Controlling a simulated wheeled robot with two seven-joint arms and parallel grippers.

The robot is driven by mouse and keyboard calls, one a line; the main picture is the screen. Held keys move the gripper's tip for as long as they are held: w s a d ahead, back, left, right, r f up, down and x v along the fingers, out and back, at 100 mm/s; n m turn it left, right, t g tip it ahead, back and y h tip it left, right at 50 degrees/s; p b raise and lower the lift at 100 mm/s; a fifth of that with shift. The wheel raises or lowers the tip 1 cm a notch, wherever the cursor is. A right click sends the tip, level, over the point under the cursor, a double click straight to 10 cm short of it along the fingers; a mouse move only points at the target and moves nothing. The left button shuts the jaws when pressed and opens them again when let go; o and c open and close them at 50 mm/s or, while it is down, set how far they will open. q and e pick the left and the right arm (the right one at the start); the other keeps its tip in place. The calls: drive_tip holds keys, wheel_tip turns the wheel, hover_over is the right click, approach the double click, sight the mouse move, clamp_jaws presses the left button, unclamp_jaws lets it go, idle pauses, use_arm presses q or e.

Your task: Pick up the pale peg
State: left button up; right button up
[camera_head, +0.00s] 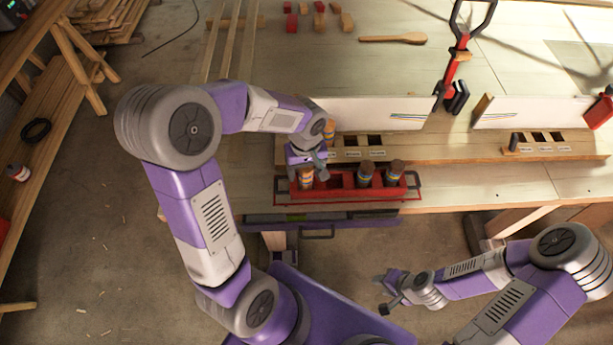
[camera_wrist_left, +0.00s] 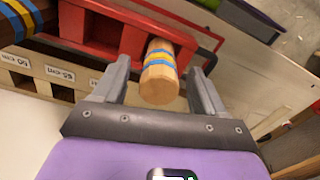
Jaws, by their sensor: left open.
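The pale peg (camera_head: 306,182) stands in the left part of a red tray (camera_head: 340,193). It is light wood with blue and yellow bands. In the left wrist view the pale peg (camera_wrist_left: 159,80) lies between the two fingers of my left gripper (camera_wrist_left: 163,75), with a gap on each side. My left gripper (camera_head: 307,173) is open over the tray's left end and partly hides the peg in the head view. My right gripper (camera_head: 383,293) appears open and empty, low in front of the bench, away from the tray.
Two darker banded pegs (camera_head: 366,172) (camera_head: 395,171) stand in the tray's right part. A labelled rack with square holes (camera_head: 375,141) is behind it, with another peg (camera_head: 329,130) at its left. White boards, a red clamp (camera_head: 460,55) and a wooden spoon-shaped piece (camera_head: 393,38) lie farther back.

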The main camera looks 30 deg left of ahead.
use_arm(q)
wheel_tip(320, 180, down, 4)
drive_tip(key=shift+r, duration=0.2)
drive_tip(key=c, duration=1.2)
